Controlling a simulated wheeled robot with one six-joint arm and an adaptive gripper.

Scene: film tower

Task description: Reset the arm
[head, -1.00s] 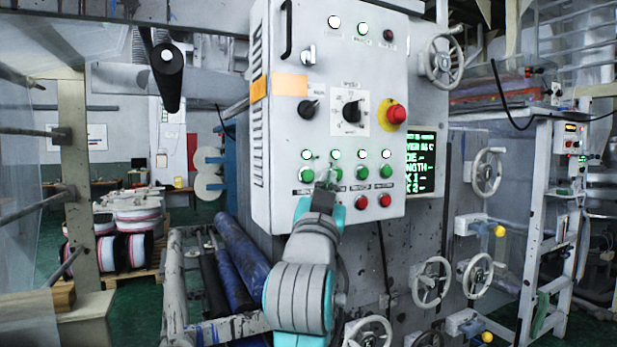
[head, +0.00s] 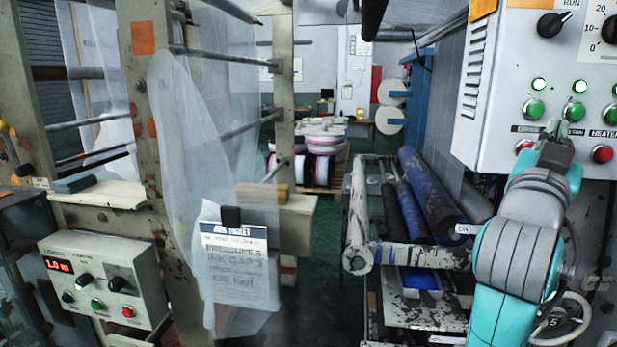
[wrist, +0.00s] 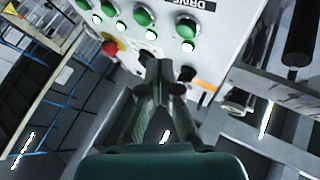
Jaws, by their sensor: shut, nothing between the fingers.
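My gripper (head: 553,130) is at the right of the head view, at the end of my raised grey and teal arm. It is in front of the lower part of a white control panel (head: 487,110) and covers part of its button rows. In the wrist view my gripper (wrist: 165,70) points toward the panel (wrist: 215,50), with its fingertips together and nothing seen between them. Green buttons (wrist: 143,17) lie just beyond the tips. I cannot tell whether the tips touch the panel.
Blue rollers (head: 430,195) in a worn frame stand left of my arm. A hanging plastic sheet with a paper tag (head: 235,265) is nearer the middle. A small control box (head: 100,285) with a red display is at lower left. Wrapped rolls (head: 320,150) stand behind.

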